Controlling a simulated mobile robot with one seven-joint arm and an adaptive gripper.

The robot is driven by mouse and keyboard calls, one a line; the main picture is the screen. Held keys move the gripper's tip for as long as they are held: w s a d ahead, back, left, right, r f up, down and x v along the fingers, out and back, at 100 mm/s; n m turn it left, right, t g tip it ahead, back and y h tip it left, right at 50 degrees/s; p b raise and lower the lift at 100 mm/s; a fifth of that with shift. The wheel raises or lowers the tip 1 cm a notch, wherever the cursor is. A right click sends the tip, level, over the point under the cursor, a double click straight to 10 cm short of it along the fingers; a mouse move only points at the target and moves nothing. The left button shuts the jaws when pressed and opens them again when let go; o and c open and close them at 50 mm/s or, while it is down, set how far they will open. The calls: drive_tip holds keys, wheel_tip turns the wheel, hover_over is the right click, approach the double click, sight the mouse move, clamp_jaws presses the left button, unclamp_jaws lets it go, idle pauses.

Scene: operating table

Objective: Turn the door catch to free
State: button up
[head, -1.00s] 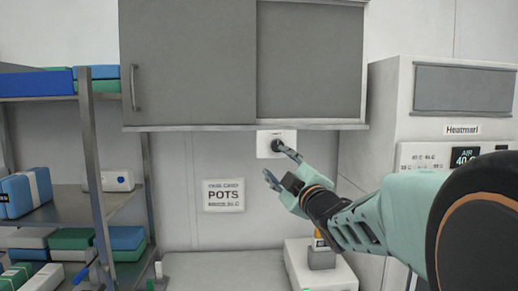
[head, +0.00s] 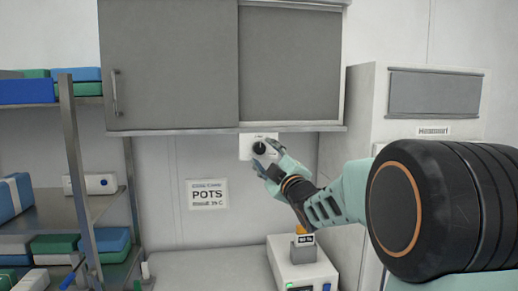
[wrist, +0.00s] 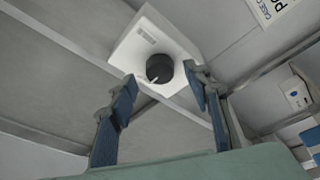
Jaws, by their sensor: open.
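The door catch is a round black knob (wrist: 159,68) with a pale pointer line, on a white square plate (wrist: 140,42) under the wall cabinet. In the head view the knob (head: 259,148) sits just below the cabinet's lower edge, partly beside my fingers. My gripper (head: 264,158) reaches up to it from the lower right. In the wrist view my gripper (wrist: 165,88) is open, one finger on each side of the knob's line. The fingertips appear close to the knob; I cannot tell whether they touch it. Small print on the plate is unreadable.
The grey sliding-door cabinet (head: 170,65) hangs directly above. A shelf rack (head: 75,170) with boxes stands left, a tall white unit (head: 375,120) right. A white device (head: 302,268) stands on the counter (head: 205,270) below my arm. A POTS sign (head: 207,193) is on the wall.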

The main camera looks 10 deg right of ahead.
drive_tip(key=shift+x, duration=0.8)
drive_tip(key=c, duration=1.2)
drive_tip(key=shift+o, duration=0.2)
